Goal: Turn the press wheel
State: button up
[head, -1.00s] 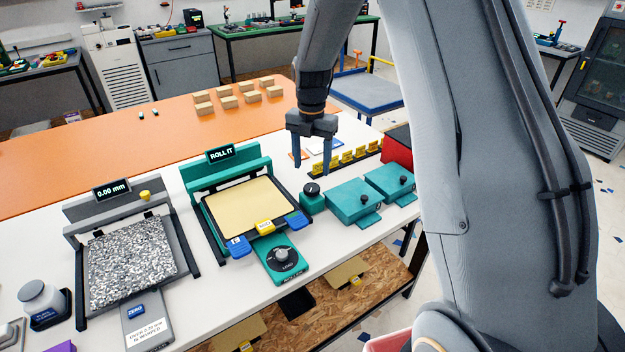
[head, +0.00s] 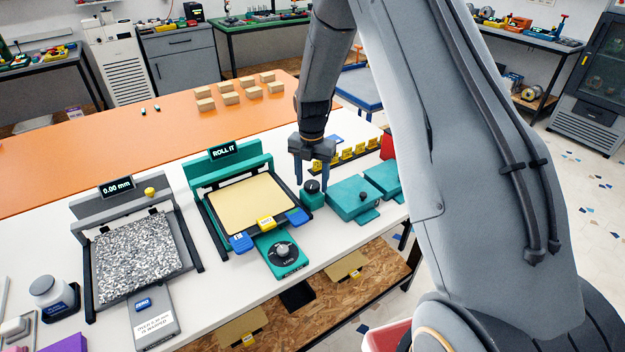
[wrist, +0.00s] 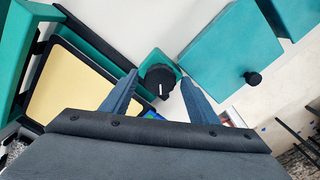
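A round black knob (head: 312,187) with a white mark sits on a small teal block (head: 313,201), to the right of the teal press (head: 206,177) with the "ROLL IT" display. My gripper (head: 312,184) is open and points down at this knob. In the wrist view, the knob (wrist: 159,80) lies between my two spread fingertips (wrist: 159,78), with nothing held. I cannot tell whether the fingers touch it or how far above it they are. A teal unit with a dark dial (head: 284,251) is in front of the press. I cannot tell which of the two is the press wheel.
Teal lidded boxes (head: 353,198) with black knobs stand close to the right of the block. A row of yellow tags (head: 348,154) is behind them. A grey press (head: 133,255) reading "0.00 mm" is at left. The orange table (head: 150,140) behind holds several tan blocks.

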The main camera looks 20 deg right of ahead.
jog(key=c, duration=0.8)
jog(key=shift+c, duration=0.2)
